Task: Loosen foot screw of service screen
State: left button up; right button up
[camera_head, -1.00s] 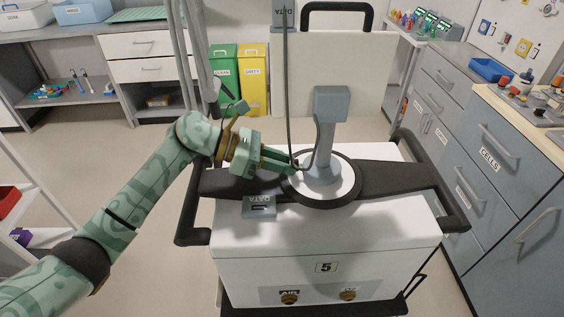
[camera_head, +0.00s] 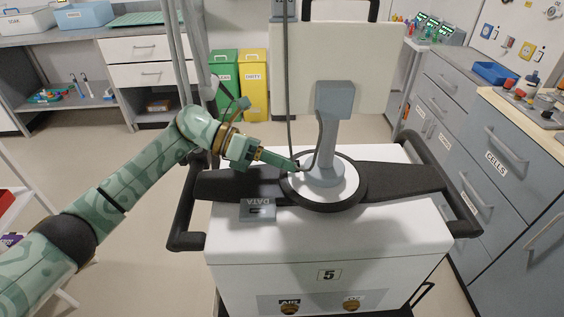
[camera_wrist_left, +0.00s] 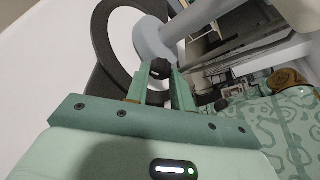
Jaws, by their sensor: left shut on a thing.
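The service screen (camera_head: 352,55) shows as a large pale panel on a grey post (camera_head: 328,135). The post's round grey foot (camera_head: 324,177) sits on a white disc with a black ring, on top of the white cart. My left gripper (camera_head: 297,165) reaches in from the left, its fingertips at the left side of the foot. In the left wrist view the fingers (camera_wrist_left: 160,85) are shut on a small black foot screw (camera_wrist_left: 160,67) beside the grey foot. In the head view the fingers mostly hide the screw. My right gripper is out of view.
A dark cable (camera_head: 289,90) hangs down near the post. Drawers (camera_head: 500,170) stand to the right; green and yellow bins (camera_head: 254,85) stand behind.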

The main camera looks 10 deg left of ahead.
pick_arm(q)
jog(key=o, duration=1)
